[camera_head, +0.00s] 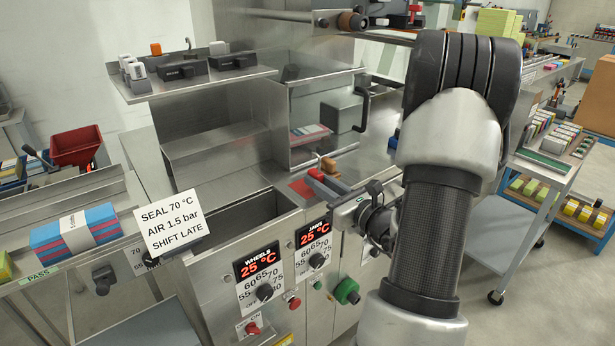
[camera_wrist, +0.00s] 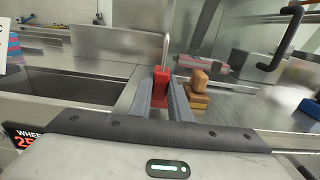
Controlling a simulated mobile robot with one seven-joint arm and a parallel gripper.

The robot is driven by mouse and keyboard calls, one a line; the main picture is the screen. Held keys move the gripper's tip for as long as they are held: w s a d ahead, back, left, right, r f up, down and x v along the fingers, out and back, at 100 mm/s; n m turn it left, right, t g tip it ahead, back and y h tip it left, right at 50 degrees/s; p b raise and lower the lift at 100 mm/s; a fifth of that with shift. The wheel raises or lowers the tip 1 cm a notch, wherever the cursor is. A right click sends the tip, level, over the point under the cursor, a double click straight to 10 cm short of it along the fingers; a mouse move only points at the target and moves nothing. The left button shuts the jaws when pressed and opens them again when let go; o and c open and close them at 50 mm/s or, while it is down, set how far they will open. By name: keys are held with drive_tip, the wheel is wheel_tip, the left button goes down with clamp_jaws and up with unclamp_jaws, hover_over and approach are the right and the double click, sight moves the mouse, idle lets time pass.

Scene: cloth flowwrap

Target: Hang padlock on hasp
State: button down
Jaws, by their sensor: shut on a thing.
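A red padlock (camera_wrist: 160,88) with a bright metal shackle pointing up is between the fingers of my gripper (camera_wrist: 166,95) in the wrist view. My gripper is shut on its body and holds it upright. In the head view the red padlock (camera_head: 316,174) shows small at the tips of my gripper (camera_head: 322,183), above the machine's front deck. The shackle is hard to make out there. I cannot pick out the hasp with certainty in either view.
A brown wooden block (camera_wrist: 199,90) stands just right of the padlock. A clear guard with a black handle (camera_head: 365,110) is behind. An open metal trough (camera_head: 235,215) lies to the left. A shelf with black boxes (camera_head: 190,78) is at upper left.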

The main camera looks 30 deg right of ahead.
drive_tip(key=s, duration=0.4)
drive_tip(key=shift+d, duration=0.25)
idle(0.4)
idle(0.4)
